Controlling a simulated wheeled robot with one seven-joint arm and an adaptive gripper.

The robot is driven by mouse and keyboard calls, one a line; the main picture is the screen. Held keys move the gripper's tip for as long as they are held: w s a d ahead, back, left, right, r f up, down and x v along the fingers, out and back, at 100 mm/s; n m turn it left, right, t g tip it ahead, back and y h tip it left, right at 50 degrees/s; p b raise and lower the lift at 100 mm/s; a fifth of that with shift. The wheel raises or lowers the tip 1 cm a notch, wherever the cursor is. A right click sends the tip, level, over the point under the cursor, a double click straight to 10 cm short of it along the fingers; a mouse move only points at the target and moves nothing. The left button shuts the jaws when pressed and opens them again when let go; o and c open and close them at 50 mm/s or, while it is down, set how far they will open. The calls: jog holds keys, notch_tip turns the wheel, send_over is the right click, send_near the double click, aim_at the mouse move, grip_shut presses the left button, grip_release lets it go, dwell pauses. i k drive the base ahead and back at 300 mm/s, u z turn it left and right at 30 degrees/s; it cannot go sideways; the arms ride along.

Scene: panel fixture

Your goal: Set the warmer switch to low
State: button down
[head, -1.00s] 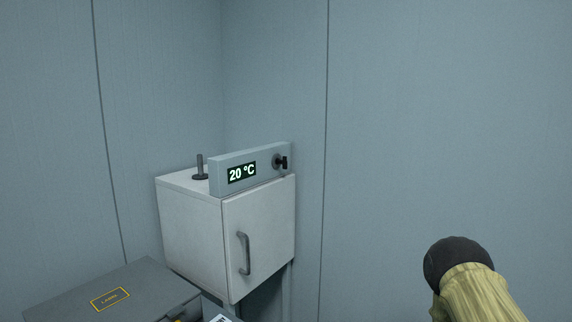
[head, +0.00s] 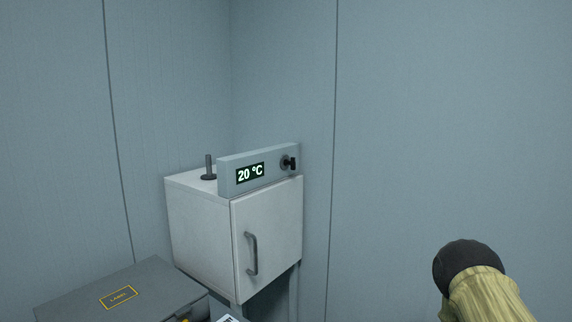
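The warmer (head: 200,226) is a white box with a closed door and a grey handle (head: 251,254), standing in the corner. A grey panel (head: 226,177) on its top front edge carries a display (head: 250,173) reading 20 °C. The black warmer switch (head: 289,163) is a small rotary knob at the panel's right end; its setting marks are too small to read. Part of my arm (head: 470,268), with a dark rounded end and a yellowish sleeve, shows at lower right, well apart from the warmer. My gripper's fingers are not visible.
A grey case (head: 75,295) with a yellow-framed label (head: 118,298) lies at lower left, in front of the warmer. A short dark post (head: 208,167) stands on the warmer's top. Plain blue-grey walls (head: 430,120) close the corner; the space right of the warmer looks clear.

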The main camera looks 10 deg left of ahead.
aim_at(292, 162)
jog(key=u, duration=0.35)
jog(key=i, duration=1.25)
jog(key=z, duration=0.2)
